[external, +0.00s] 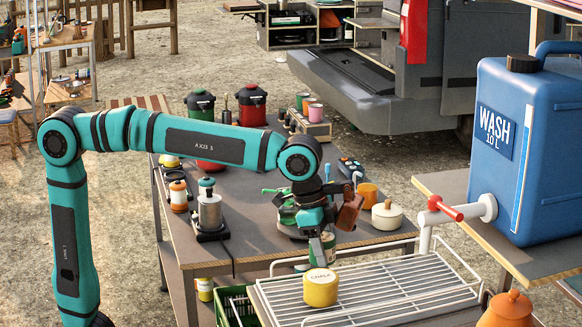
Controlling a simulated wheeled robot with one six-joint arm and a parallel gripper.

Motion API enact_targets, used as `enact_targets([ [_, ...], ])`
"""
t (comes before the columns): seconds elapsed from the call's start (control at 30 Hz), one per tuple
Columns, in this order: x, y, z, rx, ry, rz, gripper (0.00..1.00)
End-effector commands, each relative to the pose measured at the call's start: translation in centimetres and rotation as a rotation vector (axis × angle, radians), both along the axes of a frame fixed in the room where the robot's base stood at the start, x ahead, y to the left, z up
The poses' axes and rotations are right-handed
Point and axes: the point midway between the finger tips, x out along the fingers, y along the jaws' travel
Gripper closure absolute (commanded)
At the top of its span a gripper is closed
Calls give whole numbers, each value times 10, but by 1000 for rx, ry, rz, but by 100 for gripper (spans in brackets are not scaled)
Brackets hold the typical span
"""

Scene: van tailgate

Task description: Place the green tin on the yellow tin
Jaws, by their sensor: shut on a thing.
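The yellow tin (320,289), with a pale top and a label on its side, stands upright on the white wire rack. My gripper (321,252) points down just above and behind the yellow tin. It is shut on the green tin (331,252), which is partly hidden behind the fingers. The green tin's lower end shows close to the yellow tin's far top edge; I cannot tell whether they touch.
The wire rack (395,290) has raised rails. A blue wash container (520,160) with a red-handled tap (440,208) stands at right. A cream pot (387,215) and orange mug (367,194) stand behind. An orange pot (508,308) is at front right.

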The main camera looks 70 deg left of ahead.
Motion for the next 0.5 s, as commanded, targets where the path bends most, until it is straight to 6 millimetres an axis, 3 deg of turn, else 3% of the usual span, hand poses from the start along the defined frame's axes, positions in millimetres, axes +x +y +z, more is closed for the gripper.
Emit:
enact_targets([
  [0.4,0,0,-39,1,1,0,73],
  [0.5,0,0,-40,0,0,0,73],
])
